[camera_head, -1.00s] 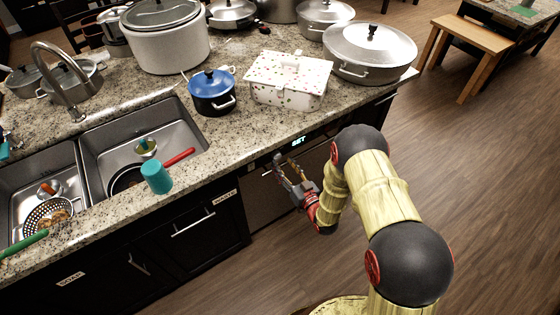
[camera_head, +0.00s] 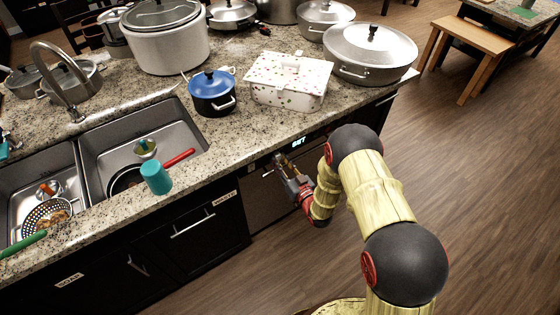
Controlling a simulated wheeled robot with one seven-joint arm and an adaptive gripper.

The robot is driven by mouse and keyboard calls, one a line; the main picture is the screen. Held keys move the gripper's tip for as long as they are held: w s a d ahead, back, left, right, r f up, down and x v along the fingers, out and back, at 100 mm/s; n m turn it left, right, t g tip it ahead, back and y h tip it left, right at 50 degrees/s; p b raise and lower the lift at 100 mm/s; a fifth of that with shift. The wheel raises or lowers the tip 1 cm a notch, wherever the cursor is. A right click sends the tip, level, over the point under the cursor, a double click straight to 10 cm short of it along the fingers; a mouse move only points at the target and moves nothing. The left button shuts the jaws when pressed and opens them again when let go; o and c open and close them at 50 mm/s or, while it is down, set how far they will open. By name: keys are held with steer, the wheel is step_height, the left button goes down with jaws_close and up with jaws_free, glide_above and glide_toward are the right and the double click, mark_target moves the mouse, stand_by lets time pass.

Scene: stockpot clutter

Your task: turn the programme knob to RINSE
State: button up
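The dishwasher (camera_head: 262,203) is set under the counter's front edge, with a dark control strip along its top. A small lit display (camera_head: 299,142) on the strip seems to read SET. My gripper (camera_head: 281,161) is up against the strip, left of and slightly below the display. I cannot make out the programme knob or its marks; the fingers cover that part of the strip. The fingers look close together, but whether they are shut on anything is too small to tell.
The granite counter (camera_head: 255,128) overhangs the strip just above my gripper. A patterned box (camera_head: 288,85), a blue pot (camera_head: 213,92) and a large lidded pan (camera_head: 369,55) stand on it. A teal cup (camera_head: 156,177) stands by the sink.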

steer(key=c, duration=0.5)
steer(key=m, duration=0.8)
steer(key=shift+d+b, duration=0.1)
steer(key=shift+b, duration=0.2)
steer(key=shift+m, duration=0.4)
stand_by(0.3)
steer(key=o, duration=1.1)
steer(key=shift+o, duration=0.2)
steer(key=shift+g, duration=0.3)
